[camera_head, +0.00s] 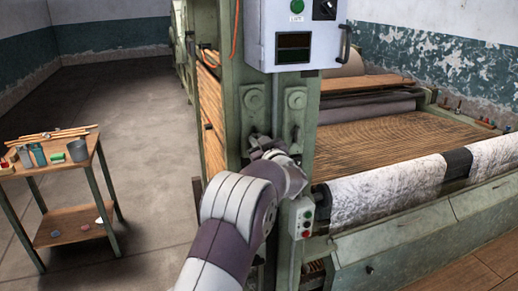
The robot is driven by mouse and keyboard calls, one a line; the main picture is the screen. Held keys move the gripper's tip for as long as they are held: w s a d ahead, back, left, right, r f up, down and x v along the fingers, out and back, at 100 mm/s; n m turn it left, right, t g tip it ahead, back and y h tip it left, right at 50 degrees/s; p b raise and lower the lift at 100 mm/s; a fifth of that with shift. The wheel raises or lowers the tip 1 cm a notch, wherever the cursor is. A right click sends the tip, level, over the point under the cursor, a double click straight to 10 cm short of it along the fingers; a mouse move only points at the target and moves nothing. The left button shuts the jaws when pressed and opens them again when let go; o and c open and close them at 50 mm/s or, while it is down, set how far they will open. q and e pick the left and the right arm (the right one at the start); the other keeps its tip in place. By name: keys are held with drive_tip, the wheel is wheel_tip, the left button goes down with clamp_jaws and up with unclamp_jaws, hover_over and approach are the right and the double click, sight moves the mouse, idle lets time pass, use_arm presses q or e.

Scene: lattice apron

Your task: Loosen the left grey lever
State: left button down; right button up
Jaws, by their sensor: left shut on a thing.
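Two grey-green lever mounts with round hubs sit side by side on the machine's green frame, below the white control box. The left grey lever (253,101) is on the left one, and its lower end is hidden behind my gripper. The right lever (295,100) hangs on the post beside it, with a dark lower part. My left gripper (262,143) is at the lower end of the left lever and shut on it; its fingertips are small and partly hidden by my wrist. My right gripper is out of view.
The control box (297,38) overhangs above the levers. A small button box (301,217) is on the post below right. A roller with white fabric (388,191) runs to the right. A wooden-topped cart (82,157) stands left; the floor (150,110) between is clear.

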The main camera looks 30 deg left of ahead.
use_arm(q)
drive_tip(key=shift+s+a+f+n+b, duration=0.1)
drive_tip(key=shift+n+b, duration=1.1)
drive_tip(key=shift+n, duration=0.25)
drive_tip(key=shift+s+a+f+n+b, duration=0.1)
drive_tip(key=shift+f+n+b, duration=0.05)
drive_tip(key=shift+n+b, duration=1.25)
drive_tip(key=shift+s+a+f+n+b, duration=0.1)
drive_tip(key=shift+n+b, duration=0.95)
drive_tip(key=shift+n, duration=0.5)
drive_tip(key=c, duration=1.1)
unclamp_jaws()
drive_tip(key=shift+c, duration=0.2)
drive_tip(key=shift+d, duration=0.1)
drive_tip(key=b+v, duration=0.4)
drive_tip(key=v, duration=0.8)
drive_tip(key=shift+d, duration=0.15)
